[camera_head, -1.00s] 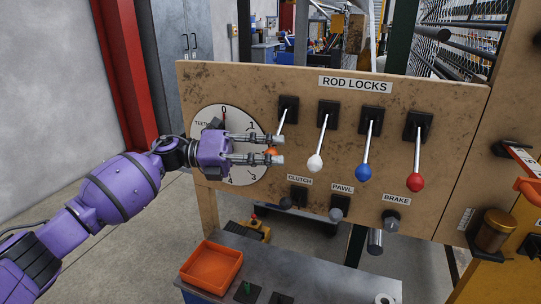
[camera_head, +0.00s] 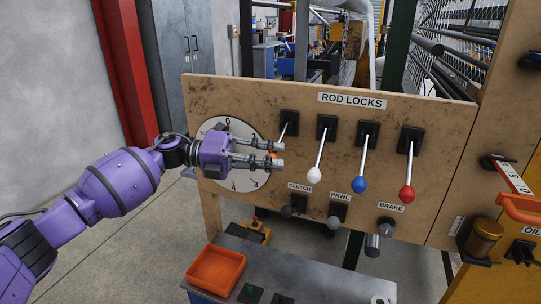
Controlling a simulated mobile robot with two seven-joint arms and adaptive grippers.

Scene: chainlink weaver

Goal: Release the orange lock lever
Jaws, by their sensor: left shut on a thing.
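The orange lock lever is the leftmost of the levers under the ROD LOCKS sign (camera_head: 352,101). Its metal shaft (camera_head: 284,133) slants down and left from a black mount (camera_head: 289,118). Its orange knob (camera_head: 272,155) shows only in part between the fingers of my left gripper (camera_head: 279,156). The gripper reaches in from the left and is shut on the knob; the fingers hide much of it. My right gripper is not in view.
Close to the right hang the white (camera_head: 314,175), blue (camera_head: 359,185) and red (camera_head: 407,193) levers. A round numbered dial (camera_head: 238,179) sits behind my left gripper. Below are the clutch, pawl and brake knobs and an orange tray (camera_head: 216,270) on a grey bench.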

